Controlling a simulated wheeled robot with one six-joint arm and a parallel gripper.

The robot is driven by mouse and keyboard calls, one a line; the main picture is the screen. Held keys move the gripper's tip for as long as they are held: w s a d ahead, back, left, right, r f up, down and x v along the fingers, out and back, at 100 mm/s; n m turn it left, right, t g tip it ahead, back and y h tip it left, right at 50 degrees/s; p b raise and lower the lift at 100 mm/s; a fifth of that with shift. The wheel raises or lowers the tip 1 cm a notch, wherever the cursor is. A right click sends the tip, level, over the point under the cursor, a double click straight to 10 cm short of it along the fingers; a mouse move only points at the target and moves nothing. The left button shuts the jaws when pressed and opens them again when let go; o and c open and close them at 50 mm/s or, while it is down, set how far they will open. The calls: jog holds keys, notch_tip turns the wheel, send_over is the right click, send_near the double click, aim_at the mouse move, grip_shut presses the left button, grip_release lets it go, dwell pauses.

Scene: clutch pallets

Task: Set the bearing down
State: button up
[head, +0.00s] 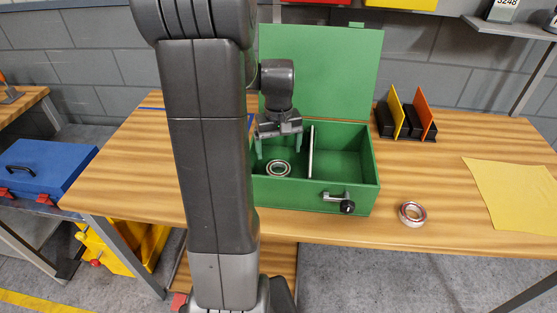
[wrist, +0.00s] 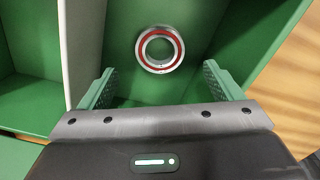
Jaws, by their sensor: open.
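A bearing (head: 278,169), a metal ring with a red band, lies in the left compartment of the open green box (head: 362,198). In the wrist view the bearing (wrist: 160,34) lies on the green floor, beyond my fingertips and apart from them. My gripper (head: 279,148) is above that compartment, pointing down, with its two green fingers spread. In the wrist view my gripper (wrist: 158,85) is open with nothing between its fingers. A second bearing (head: 412,214) lies on the wooden table, right of the box.
A light divider (head: 311,152) splits the box into two compartments; the right one looks empty. The box lid (head: 322,70) stands open behind. A latch (head: 340,200) is on the front wall. A black rack with yellow and orange plates (head: 407,118) and a yellow sheet (head: 512,193) are to the right.

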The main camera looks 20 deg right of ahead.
notch_tip(320, 180, up, 6)
jog(key=shift+f, duration=0.2)
